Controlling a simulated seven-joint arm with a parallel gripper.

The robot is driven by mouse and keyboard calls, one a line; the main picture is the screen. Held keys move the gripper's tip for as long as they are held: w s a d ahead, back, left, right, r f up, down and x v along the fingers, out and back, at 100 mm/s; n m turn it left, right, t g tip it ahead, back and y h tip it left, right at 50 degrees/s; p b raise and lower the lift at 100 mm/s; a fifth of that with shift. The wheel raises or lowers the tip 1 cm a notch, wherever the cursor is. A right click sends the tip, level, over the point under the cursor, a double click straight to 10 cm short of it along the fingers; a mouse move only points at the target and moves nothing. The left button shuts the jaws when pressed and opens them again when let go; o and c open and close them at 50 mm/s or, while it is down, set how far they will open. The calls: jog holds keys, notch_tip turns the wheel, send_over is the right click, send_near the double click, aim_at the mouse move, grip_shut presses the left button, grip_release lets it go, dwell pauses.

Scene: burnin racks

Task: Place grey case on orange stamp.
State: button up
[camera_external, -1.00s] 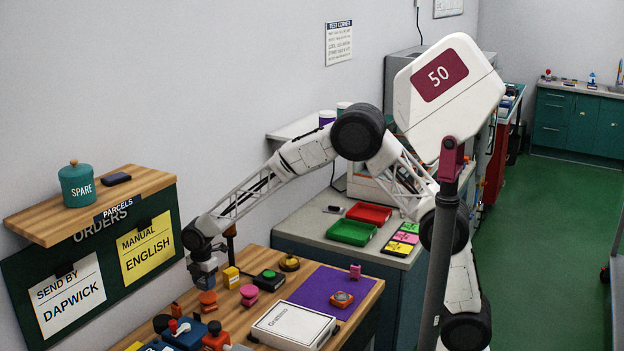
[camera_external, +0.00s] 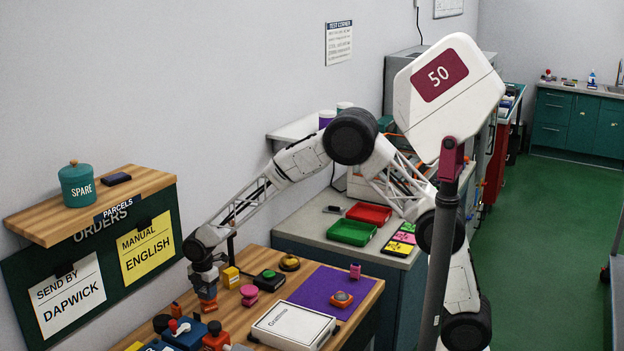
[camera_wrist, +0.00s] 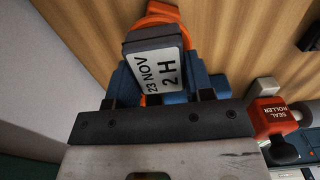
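The grey case (camera_wrist: 154,66), with a white label reading "23 NOV 2 H", sits between the fingers of my gripper (camera_wrist: 165,85) in the wrist view. My gripper looks shut on it. The orange stamp (camera_wrist: 163,12) shows just behind the case, partly hidden by it. In the external view my gripper (camera_external: 207,284) is low over the wooden bench, directly above the orange stamp (camera_external: 209,305). The case is hard to make out there. I cannot tell whether it touches the stamp.
A yellow block (camera_external: 231,277), a pink stamp (camera_external: 249,295) and a green-button box (camera_external: 269,280) stand close on the right. A blue device with a red knob (camera_external: 184,334) is in front. A white flat box (camera_external: 293,326) and purple mat (camera_external: 312,290) lie further right. The wall board (camera_external: 110,245) is left.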

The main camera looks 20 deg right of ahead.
aim_at(205, 290)
jog(key=o, duration=0.4)
jog(key=shift+r, duration=0.1)
notch_tip(205, 290, up, 12)
dwell(0.7)
dwell(0.9)
